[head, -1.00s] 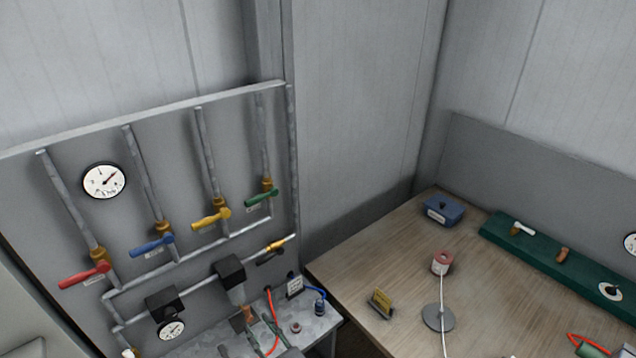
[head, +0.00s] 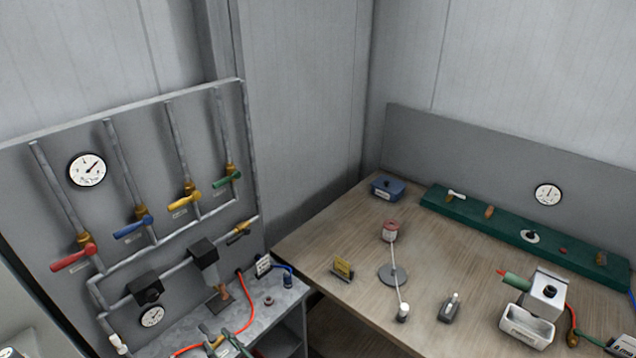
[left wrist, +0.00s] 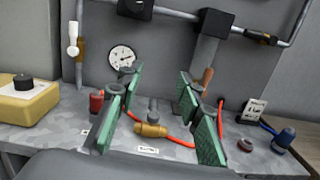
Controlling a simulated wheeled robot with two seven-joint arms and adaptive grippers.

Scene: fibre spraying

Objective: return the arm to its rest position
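My left gripper (head: 222,343) shows at the bottom of the head view, over the grey bench below the pipe panel. In the left wrist view its two green-padded fingers (left wrist: 157,112) stand wide apart, with nothing held between them. A brass fitting (left wrist: 150,130) with a red hose lies on the bench beyond, seen through the gap between the fingers. The gripper appears clear of it, though the exact distance is hard to tell. My right gripper and right arm are not in view.
A pipe panel (head: 62,205) with red, blue, yellow and green handles stands behind the grey bench (head: 282,312). Air above the table is clear.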

